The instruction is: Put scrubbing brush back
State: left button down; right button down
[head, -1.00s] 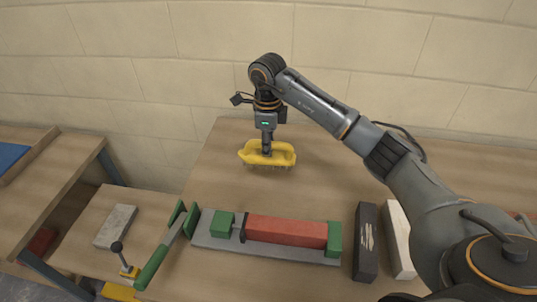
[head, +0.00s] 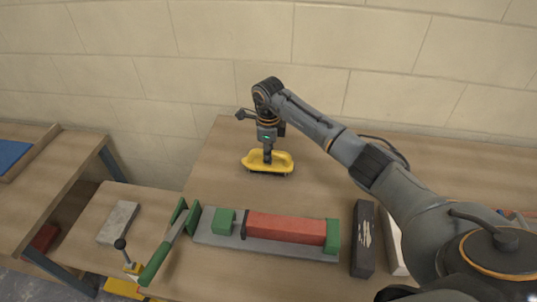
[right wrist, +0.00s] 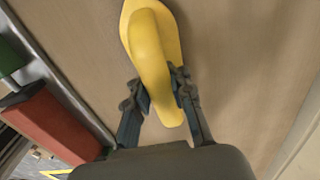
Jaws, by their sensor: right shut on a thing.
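The scrubbing brush (head: 281,162) is yellow, with an arched handle and short bristles below. It is level over the back part of the wooden table (head: 330,180). I cannot tell for sure whether its bristles touch the tabletop. My right gripper (head: 267,157) points straight down and is shut on the brush handle. In the right wrist view the yellow handle (right wrist: 148,45) passes between the two dark fingers of the gripper (right wrist: 160,95). My left gripper is out of view.
A grey board (head: 212,233) holding a red block (head: 287,227) between green blocks lies in front of the brush. A dark block (head: 364,240) stands right. The tabletop around the brush is clear; a wall (head: 400,60) rises behind.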

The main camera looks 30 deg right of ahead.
jog(key=c, duration=1.2)
grip_release()
jog(key=shift+o, duration=0.2)
jog(key=shift+r, duration=0.3)
notch_tip(320, 180, up, 11)
jog(key=shift+f+b, duration=0.2)
jog(key=shift+b, duration=0.75)
jog(key=shift+r, duration=0.55)
jog(key=shift+f, duration=0.1)
